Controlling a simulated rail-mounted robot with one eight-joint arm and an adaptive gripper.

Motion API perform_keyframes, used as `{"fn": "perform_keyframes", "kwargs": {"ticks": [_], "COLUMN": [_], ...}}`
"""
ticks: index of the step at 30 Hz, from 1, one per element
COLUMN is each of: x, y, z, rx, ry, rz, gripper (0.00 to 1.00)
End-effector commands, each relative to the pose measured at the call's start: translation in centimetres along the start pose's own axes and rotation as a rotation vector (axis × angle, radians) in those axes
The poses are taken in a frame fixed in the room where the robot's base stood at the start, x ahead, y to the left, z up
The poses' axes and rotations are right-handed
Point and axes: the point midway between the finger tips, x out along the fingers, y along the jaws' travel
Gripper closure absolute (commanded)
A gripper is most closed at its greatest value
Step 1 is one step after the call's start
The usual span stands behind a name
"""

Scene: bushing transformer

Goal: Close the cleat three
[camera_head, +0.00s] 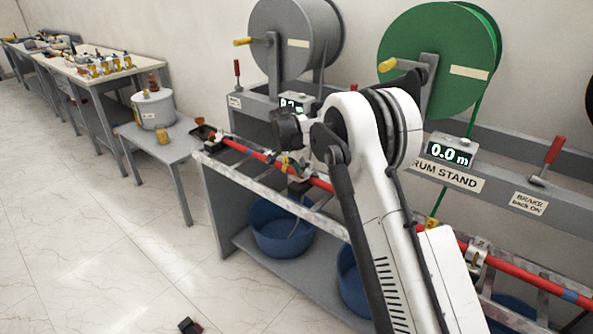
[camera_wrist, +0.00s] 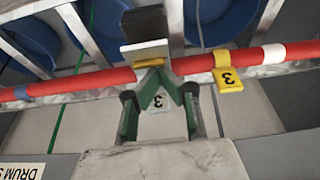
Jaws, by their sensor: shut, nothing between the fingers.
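Cleat three (camera_wrist: 145,48) is at the middle of the wrist view, on the red cable. Its dark and light grey plates stand beyond the cable, with a yellow edge beside the cable. My gripper (camera_wrist: 153,74) has its green fingertips together and empty, right at the near side of the cleat; whether they touch it I cannot tell. A white label marked 3 (camera_wrist: 161,99) shows between the finger links. A yellow tag marked 3 (camera_wrist: 228,78) hangs on the red cable (camera_wrist: 92,81) to the right. In the head view my arm partly covers the cleat area.
Another cleat (camera_head: 476,254) holds the cable at the right of the head view. Grey drum (camera_head: 295,42) and green drum (camera_head: 437,60) stand behind the rail. Blue tubs (camera_head: 280,230) sit on the lower shelf. A side table (camera_head: 185,142) carries a white pot (camera_head: 153,109).

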Motion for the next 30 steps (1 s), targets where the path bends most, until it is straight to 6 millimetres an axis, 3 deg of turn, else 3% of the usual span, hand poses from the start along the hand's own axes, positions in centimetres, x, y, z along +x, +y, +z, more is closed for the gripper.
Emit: {"fn": "perform_keyframes", "kwargs": {"ticks": [5,10,18,26,30], "x": [-1.3,-4.0,-9.4,-12.7,-13.2], "y": [0.0,0.1,0.1,0.1,0.0], "z": [-0.8,-2.6,-2.5,-2.6,-3.1], "rx": [0.001,0.001,0.001,0.0,0.003], "ry": [0.0,0.001,0.001,0.0,-0.014], "rz": [0.0,0.0,0.0,0.0,0.003], "gripper": [1.0,1.0,1.0,1.0,0.83]}}
